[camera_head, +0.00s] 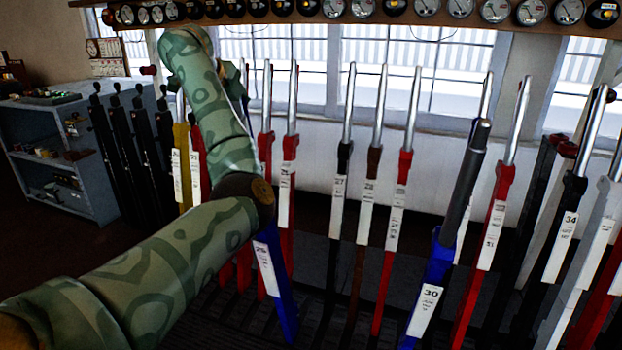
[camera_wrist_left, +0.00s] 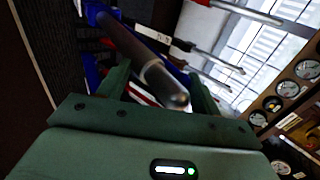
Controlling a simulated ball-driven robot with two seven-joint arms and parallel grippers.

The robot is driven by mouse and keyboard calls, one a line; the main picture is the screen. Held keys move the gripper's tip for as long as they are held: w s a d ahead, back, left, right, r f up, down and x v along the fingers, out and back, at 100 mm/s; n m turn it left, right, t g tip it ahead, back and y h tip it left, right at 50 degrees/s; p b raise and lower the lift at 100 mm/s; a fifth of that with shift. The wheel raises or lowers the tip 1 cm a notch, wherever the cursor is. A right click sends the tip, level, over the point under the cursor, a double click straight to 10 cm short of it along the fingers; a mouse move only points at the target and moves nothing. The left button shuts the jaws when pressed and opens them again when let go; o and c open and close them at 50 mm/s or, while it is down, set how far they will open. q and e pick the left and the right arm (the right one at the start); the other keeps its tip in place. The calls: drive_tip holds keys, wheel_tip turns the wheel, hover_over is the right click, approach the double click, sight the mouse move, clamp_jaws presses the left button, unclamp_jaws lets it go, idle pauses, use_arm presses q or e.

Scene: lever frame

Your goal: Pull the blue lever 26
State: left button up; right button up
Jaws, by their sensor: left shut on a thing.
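The blue lever 26 (camera_head: 276,274) shows its lower blue part and white label just below my left elbow in the head view. The small number is hard to read, and my arm hides its upper part. It leans out of the row toward me. In the left wrist view, a lever with a blue lower part and a metal handle (camera_wrist_left: 153,70) runs between the fingers of my left gripper (camera_wrist_left: 158,78), which is shut on it. My forearm mostly hides this gripper in the head view. My right gripper is not in view.
Blue lever 30 (camera_head: 432,285) also leans toward me. A grey cabinet (camera_head: 75,160) stands at left. Gauges (camera_head: 335,8) line a shelf above the windows.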

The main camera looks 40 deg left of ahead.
use_arm(q)
drive_tip(key=shift+w+d+f, duration=0.15)
drive_tip(key=shift+f, duration=0.15)
drive_tip(key=shift+s+d+p, duration=0.15)
drive_tip(key=shift+s+p, duration=0.2)
drive_tip(key=shift+p, duration=0.05)
drive_tip(key=shift+f, duration=0.5)
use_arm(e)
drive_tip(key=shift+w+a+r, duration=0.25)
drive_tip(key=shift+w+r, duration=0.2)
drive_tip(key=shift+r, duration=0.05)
use_arm(q)
drive_tip(key=o, duration=1.6)
drive_tip(key=shift+s, duration=0.15)
drive_tip(key=shift+r, duration=0.1)
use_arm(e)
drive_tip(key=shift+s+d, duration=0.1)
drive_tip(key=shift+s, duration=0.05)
use_arm(q)
drive_tip(key=shift+r, duration=0.15)
